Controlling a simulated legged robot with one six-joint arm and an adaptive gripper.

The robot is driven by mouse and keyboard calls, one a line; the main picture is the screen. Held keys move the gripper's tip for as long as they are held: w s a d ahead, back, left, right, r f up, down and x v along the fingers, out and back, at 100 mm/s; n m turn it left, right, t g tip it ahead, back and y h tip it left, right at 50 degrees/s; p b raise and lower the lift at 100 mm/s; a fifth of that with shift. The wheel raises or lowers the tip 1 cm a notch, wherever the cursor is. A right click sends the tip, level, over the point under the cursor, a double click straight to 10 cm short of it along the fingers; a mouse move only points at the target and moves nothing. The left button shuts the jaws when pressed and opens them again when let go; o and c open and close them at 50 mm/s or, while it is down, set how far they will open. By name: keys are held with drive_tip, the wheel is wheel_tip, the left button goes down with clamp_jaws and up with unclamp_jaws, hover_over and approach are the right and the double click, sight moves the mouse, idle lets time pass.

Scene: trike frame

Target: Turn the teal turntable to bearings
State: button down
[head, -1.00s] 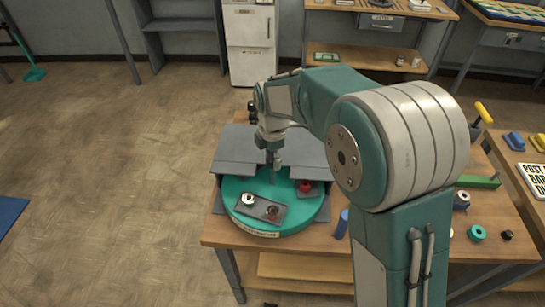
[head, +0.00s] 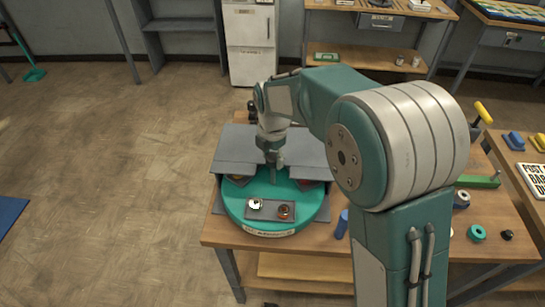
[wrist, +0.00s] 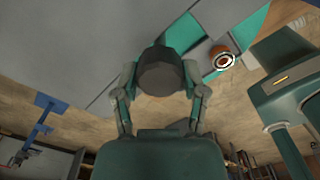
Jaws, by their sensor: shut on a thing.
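The teal turntable (head: 235,210) sits on the wooden table under a grey cover that hides its back part. A grey tray (head: 270,209) at its front carries a pale ring-like part (head: 254,204) on the left and a copper-coloured part (head: 285,211) on the right. My gripper (head: 273,160) is above the middle of the turntable, pointing down. In the wrist view my gripper (wrist: 161,92) is shut on a dark faceted knob (wrist: 160,72). The copper-coloured part also shows there (wrist: 222,59). The knob's lower end is hidden.
The grey cover (head: 237,150) stands close around my gripper on both sides. A teal ring (head: 477,233) and a small black part (head: 507,235) lie at the table's right. Floor on the left is open.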

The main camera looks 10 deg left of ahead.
idle(0.3)
drive_tip(key=shift+c, duration=0.7)
unclamp_jaws()
drive_tip(key=shift+w+f, duration=0.1)
wheel_tip(320, 180, up, 12)
drive_tip(key=shift+w+a, duration=0.1)
